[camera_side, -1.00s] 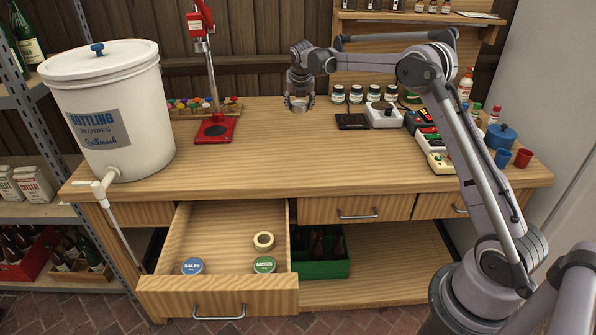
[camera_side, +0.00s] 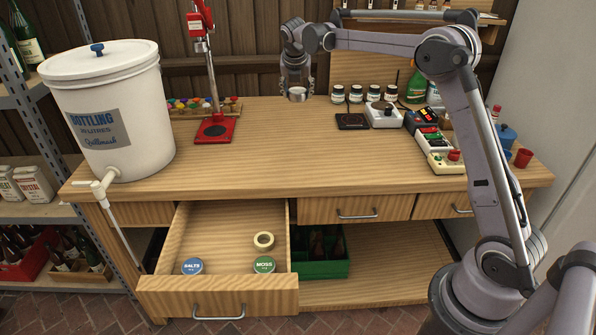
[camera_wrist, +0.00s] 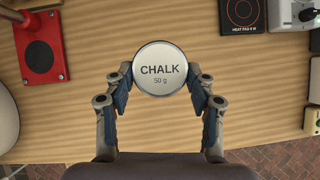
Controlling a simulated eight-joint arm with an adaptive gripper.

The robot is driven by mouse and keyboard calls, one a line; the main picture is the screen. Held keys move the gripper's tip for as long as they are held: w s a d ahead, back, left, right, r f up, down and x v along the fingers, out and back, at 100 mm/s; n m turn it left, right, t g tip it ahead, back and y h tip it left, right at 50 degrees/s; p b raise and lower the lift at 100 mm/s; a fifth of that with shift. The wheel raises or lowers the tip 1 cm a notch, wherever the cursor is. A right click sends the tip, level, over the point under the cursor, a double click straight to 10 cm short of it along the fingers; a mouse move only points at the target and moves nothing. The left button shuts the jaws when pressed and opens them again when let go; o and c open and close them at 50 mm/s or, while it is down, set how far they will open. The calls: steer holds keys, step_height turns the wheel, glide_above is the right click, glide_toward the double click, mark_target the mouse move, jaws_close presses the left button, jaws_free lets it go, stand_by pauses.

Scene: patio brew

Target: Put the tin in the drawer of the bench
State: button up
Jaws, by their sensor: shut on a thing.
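A round silver tin with a white lid marked CHALK 50 g (camera_wrist: 160,68) is between my gripper's fingers (camera_wrist: 160,90) in the wrist view. My gripper (camera_side: 297,92) is shut on the tin (camera_side: 297,95) and holds it above the back middle of the bench (camera_side: 270,160) in the side view. The bench's left drawer (camera_side: 218,281) is pulled open. Inside it lie a blue-lidded tin marked SALTS (camera_side: 192,266), a green-lidded tin marked MOSS (camera_side: 264,265) and a roll of tape (camera_side: 263,240).
A red capper (camera_side: 214,128) stands left of my gripper, and a large white bucket (camera_side: 108,110) is further left. The bench's front middle is clear.

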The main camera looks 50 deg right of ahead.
steer(key=s+a+m+g+h, duration=0.1)
steer(key=s+a+m, duration=0.1)
steer(key=a, duration=0.6)
steer(key=s+a+m+g, duration=0.1)
steer(key=s+a+m, duration=0.15)
steer(key=a, duration=0.65)
steer(key=m+g, duration=0.2)
steer(key=m, duration=0.2)
glide_above(232, 261)
steer(key=a, duration=0.2)
step_height(232, 261, down, 27)
steer(key=shift+r, duration=0.15)
steer(key=shift+f, duration=2)
steer(key=shift+f, duration=0.1)
steer(key=o, duration=1.2)
